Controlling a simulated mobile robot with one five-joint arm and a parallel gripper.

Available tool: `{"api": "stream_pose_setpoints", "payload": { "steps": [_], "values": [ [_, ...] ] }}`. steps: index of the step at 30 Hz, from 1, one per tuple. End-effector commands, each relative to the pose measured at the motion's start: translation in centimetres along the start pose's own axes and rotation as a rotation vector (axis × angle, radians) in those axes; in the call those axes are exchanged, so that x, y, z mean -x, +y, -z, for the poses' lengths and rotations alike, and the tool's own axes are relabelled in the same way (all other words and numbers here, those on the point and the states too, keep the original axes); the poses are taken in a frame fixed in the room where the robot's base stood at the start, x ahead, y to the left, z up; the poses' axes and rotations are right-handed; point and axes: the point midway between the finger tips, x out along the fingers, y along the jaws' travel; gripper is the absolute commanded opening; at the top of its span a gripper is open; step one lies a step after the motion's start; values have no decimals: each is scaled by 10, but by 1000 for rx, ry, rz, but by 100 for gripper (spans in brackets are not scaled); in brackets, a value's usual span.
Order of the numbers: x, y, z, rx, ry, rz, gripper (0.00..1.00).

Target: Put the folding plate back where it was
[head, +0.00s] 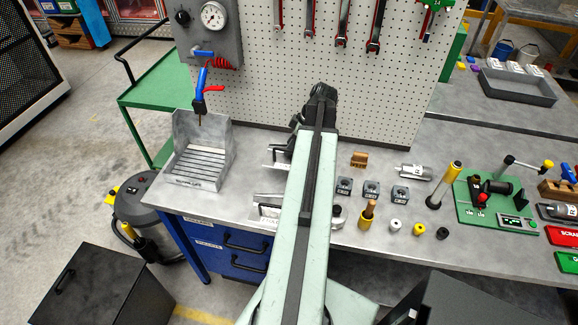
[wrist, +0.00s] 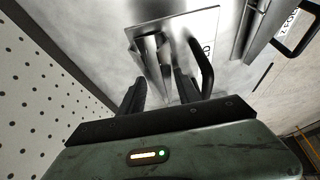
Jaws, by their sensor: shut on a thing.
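In the wrist view my gripper (wrist: 160,88) shows two dark fingers shut on a shiny bent metal piece, which I take to be the folding plate (wrist: 150,48). The piece stands up between the fingers above a pale flat sheet (wrist: 205,22) on the grey bench top. I cannot tell whether the piece touches the sheet. A black curved handle-like part shows just right of the fingers. In the head view my arm reaches over the bench and hides most of the gripper and the held piece.
A pegboard (head: 330,70) rises behind the bench (head: 235,190). A slatted grey tray (head: 193,165) stands left. A grey metal item with a label (head: 268,200) lies nearer the front edge. Several dark blocks, a green fixture (head: 490,205) and small parts stand right of my arm.

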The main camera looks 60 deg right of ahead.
Motion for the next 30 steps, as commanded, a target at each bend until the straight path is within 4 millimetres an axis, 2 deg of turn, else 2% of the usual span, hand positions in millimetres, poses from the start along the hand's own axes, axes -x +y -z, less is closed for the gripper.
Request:
{"api": "stream_pose_setpoints", "payload": {
  "steps": [1, 3, 8, 16, 27, 28, 30],
  "values": [
    [-20, 0, -8, 0, 1, 0, 0],
    [-26, 0, -11, 1, 1, 0, 0],
    [-24, 0, -10, 1, 1, 1, 0],
    [-60, 0, -25, 2, 1, 1, 0],
    [-60, -1, -25, 2, 1, 1, 0],
    [-60, 0, -25, 2, 0, 1, 42],
    [-59, -1, -25, 2, 0, 1, 61]
  ]
}}
